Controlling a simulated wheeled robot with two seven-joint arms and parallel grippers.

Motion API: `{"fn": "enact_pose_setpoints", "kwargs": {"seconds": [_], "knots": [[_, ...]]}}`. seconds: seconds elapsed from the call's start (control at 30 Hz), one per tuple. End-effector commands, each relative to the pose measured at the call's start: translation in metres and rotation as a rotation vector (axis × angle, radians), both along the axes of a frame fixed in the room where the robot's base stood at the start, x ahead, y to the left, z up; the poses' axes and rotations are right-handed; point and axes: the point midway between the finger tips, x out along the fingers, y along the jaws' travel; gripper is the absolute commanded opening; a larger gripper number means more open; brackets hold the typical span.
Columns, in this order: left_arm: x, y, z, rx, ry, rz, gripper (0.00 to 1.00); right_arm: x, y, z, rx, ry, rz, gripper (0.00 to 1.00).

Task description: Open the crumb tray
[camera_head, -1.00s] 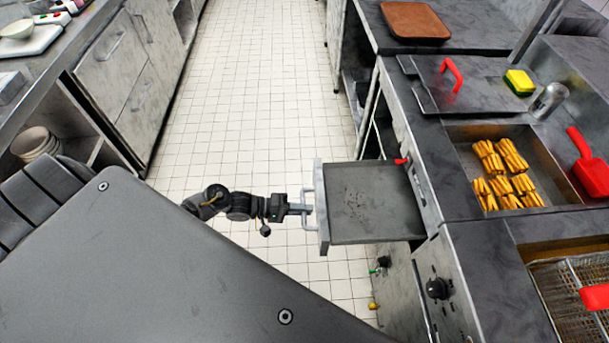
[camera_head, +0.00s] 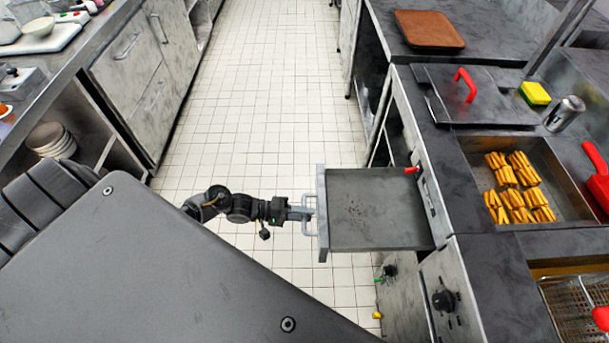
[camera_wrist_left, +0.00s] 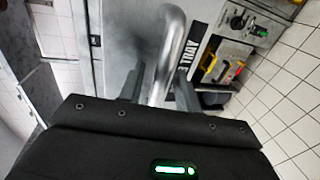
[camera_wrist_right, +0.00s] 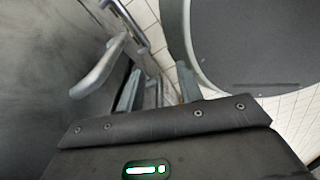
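The crumb tray (camera_head: 375,233) is a flat grey drawer, pulled well out from under the right counter, with dark specks on its floor. Its bar handle (camera_head: 308,214) is on the left front face. My left gripper (camera_head: 296,213) is at this handle. In the left wrist view the handle bar (camera_wrist_left: 166,55) passes between the two fingers of my left gripper (camera_wrist_left: 158,90), which stand apart with gaps beside the bar. My right gripper shows only in the right wrist view (camera_wrist_right: 158,90); its fingers are apart with nothing between them.
The right counter holds fries (camera_head: 518,185), a black lid with a red handle (camera_head: 465,85), a sponge (camera_head: 535,93) and a brown tray (camera_head: 429,29). Knobs (camera_head: 443,300) sit below the crumb tray. The tiled aisle (camera_head: 260,100) is clear. Cabinets (camera_head: 130,75) line the left.

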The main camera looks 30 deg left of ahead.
Motion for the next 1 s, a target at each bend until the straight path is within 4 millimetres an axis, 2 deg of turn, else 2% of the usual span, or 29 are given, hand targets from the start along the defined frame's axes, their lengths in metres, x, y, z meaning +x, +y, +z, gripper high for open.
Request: {"fn": "enact_pose_setpoints", "kwargs": {"seconds": [0.17, 0.6, 0.8, 1.0], "knots": [[-0.006, 0.009, 0.001, 0.001, 0.002, 0.000, 0.34, 0.000, 0.000, -0.001, 0.000, -0.001, 0.000, 0.36], [-0.047, 0.076, 0.017, 0.002, 0.002, 0.000, 0.34, 0.001, 0.000, -0.010, 0.000, -0.002, 0.000, 0.36], [-0.054, 0.089, 0.021, 0.001, -0.001, 0.000, 0.34, 0.001, 0.000, -0.011, 0.000, -0.002, 0.000, 0.36], [-0.055, 0.090, 0.022, 0.000, 0.000, 0.000, 0.34, 0.001, 0.001, -0.011, 0.001, -0.002, -0.001, 0.36]]}}
